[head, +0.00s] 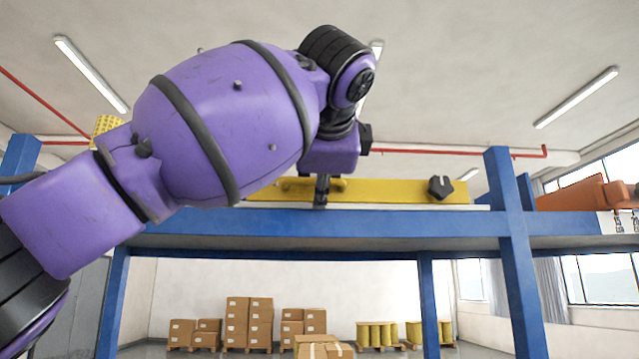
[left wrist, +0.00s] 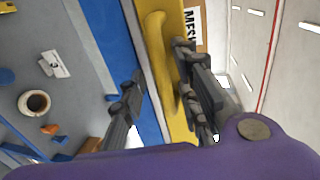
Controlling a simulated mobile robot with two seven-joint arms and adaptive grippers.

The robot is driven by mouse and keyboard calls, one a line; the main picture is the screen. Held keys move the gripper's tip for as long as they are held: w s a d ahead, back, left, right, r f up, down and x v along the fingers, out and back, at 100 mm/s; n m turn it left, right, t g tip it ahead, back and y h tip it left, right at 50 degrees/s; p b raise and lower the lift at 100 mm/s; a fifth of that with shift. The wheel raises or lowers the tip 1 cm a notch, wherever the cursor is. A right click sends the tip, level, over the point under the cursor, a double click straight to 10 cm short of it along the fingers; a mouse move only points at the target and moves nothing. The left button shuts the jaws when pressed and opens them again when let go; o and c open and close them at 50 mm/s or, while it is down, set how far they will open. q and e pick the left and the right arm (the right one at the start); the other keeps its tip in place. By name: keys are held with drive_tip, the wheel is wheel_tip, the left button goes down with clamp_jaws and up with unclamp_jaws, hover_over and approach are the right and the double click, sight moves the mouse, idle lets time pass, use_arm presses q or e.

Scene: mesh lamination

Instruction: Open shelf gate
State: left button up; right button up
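The yellow shelf gate (head: 400,190) lies along the top of the blue shelf beam (head: 400,222). A yellow bar handle (left wrist: 160,60) runs along the gate; part of it shows in the head view behind my gripper. My left gripper (head: 322,192) reaches down to the gate at the handle. In the left wrist view, the gripper (left wrist: 155,75) is open. One finger is over the blue beam side and the other over the yellow gate, with the handle between them. Whether either finger touches it is unclear. My right gripper is not in view.
A black pointed part (head: 440,187) sits on the gate's right end. A blue upright post (head: 514,250) stands right of it. Orange equipment (head: 580,195) is further right. The left wrist view shows a roll (left wrist: 33,102) and small items on a grey surface. Boxes (head: 250,322) stand far back.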

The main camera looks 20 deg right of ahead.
use_arm(q)
drive_tip(key=shift+r, duration=0.1)
drive_tip(key=shift+s+a+r, duration=0.1)
drive_tip(key=shift+s, duration=0.05)
drive_tip(key=v, duration=1.1)
drive_tip(key=shift+s, duration=0.3)
drive_tip(key=shift+a+f, duration=0.1)
drive_tip(key=shift+f, duration=0.15)
